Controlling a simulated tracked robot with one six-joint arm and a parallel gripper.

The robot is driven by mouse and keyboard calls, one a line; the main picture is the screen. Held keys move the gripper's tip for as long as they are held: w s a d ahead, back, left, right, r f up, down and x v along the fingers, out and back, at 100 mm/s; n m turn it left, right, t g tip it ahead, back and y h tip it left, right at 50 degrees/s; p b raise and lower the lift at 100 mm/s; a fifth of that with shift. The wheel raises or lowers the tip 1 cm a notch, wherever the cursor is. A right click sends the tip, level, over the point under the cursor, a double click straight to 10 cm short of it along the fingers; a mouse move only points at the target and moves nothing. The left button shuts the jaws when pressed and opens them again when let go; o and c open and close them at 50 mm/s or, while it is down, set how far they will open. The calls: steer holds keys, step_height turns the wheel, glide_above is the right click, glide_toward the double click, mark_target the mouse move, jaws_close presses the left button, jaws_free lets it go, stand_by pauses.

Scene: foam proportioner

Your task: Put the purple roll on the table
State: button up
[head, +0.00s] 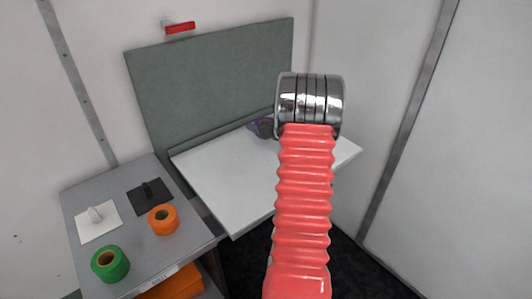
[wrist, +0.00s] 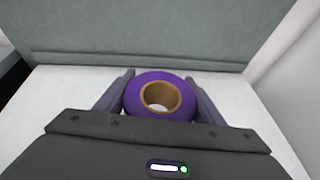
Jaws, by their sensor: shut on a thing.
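The purple roll (wrist: 133,96) has a brown core and sits between the two fingers of my gripper (wrist: 160,95) in the wrist view. The gripper is shut on it. In the head view the purple roll (head: 254,123) shows only in part, beside my arm, over the back of the white table (head: 215,185). The white table also fills the background of the wrist view (wrist: 65,90). I cannot tell whether the roll touches the table top. My arm hides the right middle of the table in the head view.
A grey stand (head: 83,196) at the left holds a green roll (head: 110,264), an orange roll (head: 163,220), a white plate (head: 98,222) and a black plate (head: 150,196), each plate with a handle. A grey-green panel (head: 215,85) rises behind the table. The table's left part is clear.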

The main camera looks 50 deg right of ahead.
steer(key=shift+s+d+f, duration=0.1)
steer(key=shift+s+d, duration=0.25)
steer(key=shift+s, duration=0.1)
steer(key=shift+f, duration=0.3)
glide_above(264, 149)
steer(key=shift+d+f, duration=0.2)
steer(key=shift+f, duration=2.5)
steer(key=shift+f, duration=0.1)
steer(key=shift+f, duration=1.8)
steer(key=shift+f, duration=0.1)
steer(key=o, duration=1.1)
steer(key=shift+a+f, duration=0.1)
steer(key=shift+f, duration=0.1)
